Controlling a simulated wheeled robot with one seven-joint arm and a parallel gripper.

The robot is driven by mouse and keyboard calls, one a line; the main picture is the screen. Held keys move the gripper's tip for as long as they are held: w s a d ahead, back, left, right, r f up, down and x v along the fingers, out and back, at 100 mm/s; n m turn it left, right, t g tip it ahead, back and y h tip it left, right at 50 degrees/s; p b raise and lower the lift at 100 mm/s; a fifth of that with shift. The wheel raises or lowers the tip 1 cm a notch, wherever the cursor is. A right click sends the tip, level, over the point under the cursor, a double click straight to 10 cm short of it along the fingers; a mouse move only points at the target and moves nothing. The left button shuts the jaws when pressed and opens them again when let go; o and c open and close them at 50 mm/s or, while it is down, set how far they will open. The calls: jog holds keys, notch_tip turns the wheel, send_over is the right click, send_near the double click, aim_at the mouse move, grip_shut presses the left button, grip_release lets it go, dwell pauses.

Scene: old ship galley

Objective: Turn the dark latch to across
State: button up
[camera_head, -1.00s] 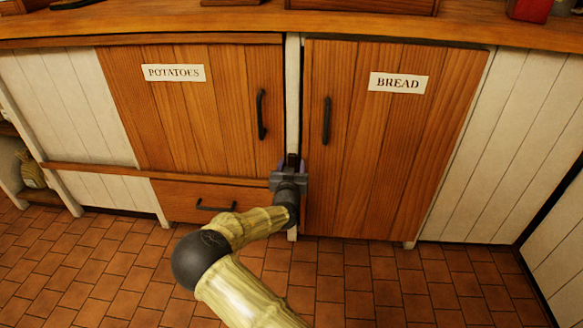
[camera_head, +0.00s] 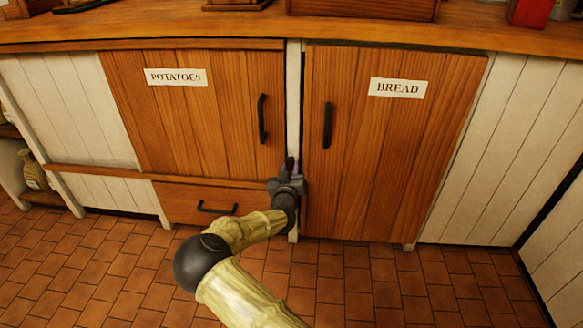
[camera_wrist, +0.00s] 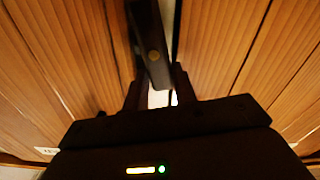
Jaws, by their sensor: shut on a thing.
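The dark latch (camera_wrist: 149,40) shows in the wrist view as a long dark bar with a brass-coloured pivot. It lies nearly along the gap between two wooden doors, slightly tilted. My gripper (camera_wrist: 157,88) is shut on its near end, with one finger on each side. In the head view my gripper (camera_head: 289,170) is at the post between the potatoes door (camera_head: 190,110) and the bread door (camera_head: 390,150), low on the doors. There it hides most of the latch.
Both doors look closed and have dark vertical handles, the left one (camera_head: 262,118) and the right one (camera_head: 327,125). A drawer (camera_head: 180,203) with a dark handle is below the potatoes door. A wooden counter (camera_head: 200,30) runs above. The tiled floor (camera_head: 380,290) in front is clear.

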jog(key=n, duration=0.1)
jog(key=n+p, duration=0.1)
jog(key=shift+a+f+n, duration=0.1)
jog(key=shift+a+n, duration=0.25)
jog(key=shift+n, duration=0.05)
jog(key=shift+a+f+n, duration=0.25)
jog(key=shift+f+n, duration=0.2)
jog(key=shift+n, duration=1.65)
jog(key=shift+a+f+n, duration=0.2)
jog(key=shift+f+n, duration=0.25)
jog(key=shift+n, duration=1.65)
jog(key=shift+a+f+n, duration=0.25)
jog(key=shift+f+n, duration=0.2)
jog(key=shift+n, duration=1.65)
jog(key=o, duration=1)
